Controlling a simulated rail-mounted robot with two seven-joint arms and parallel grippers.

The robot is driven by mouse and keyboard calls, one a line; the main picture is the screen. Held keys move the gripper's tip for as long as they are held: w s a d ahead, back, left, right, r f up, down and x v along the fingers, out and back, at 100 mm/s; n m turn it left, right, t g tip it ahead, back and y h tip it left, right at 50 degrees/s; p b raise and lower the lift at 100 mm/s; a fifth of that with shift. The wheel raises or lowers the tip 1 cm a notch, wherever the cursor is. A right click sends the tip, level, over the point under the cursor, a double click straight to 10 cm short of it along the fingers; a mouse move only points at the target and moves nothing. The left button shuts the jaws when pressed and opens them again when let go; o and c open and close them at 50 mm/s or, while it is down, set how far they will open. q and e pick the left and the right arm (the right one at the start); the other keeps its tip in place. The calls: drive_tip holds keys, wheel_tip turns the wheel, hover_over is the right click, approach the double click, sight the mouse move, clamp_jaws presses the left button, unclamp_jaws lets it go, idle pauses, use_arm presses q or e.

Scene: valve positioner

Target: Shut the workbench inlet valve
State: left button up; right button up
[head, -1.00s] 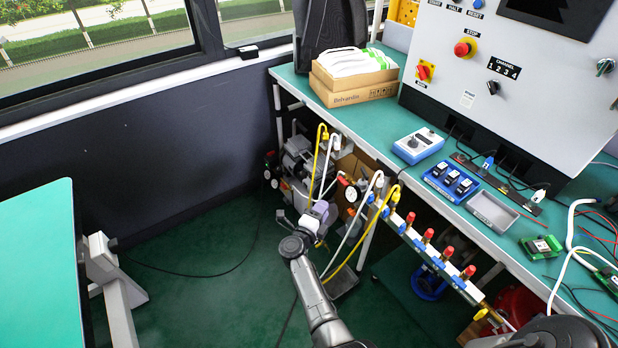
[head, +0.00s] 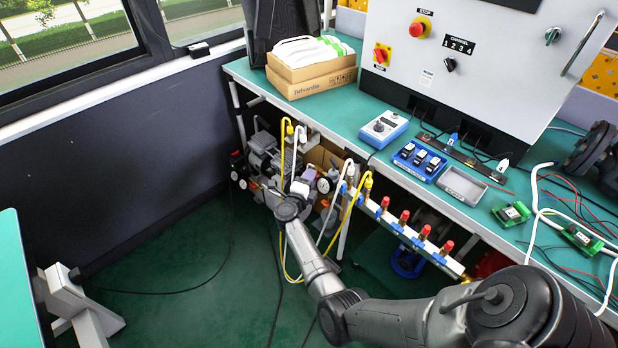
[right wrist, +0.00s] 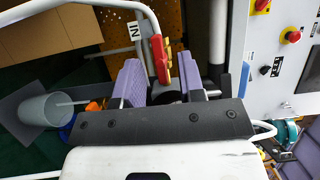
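The inlet valve has a red lever (right wrist: 160,58) beside a white tag reading "IN" (right wrist: 134,32) in the right wrist view. My right gripper (right wrist: 158,80) has two purple finger pads, spread apart, one on each side of the lever's near end. I cannot tell whether either pad touches it. In the head view my right gripper (head: 304,180) reaches in among the hoses and gauges under the bench's left end. The lever cannot be made out there. My left gripper is not in view.
The green workbench (head: 350,125) carries boxes, blue units and a grey tray (head: 462,186). A manifold with several red-capped valves (head: 404,217) runs along its front edge. Yellow and white hoses (head: 283,150) hang close around my gripper. The floor to the left is mostly clear.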

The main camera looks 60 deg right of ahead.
drive_tip(key=shift+w+d, duration=0.1)
drive_tip(key=shift+d, duration=0.45)
clamp_jaws()
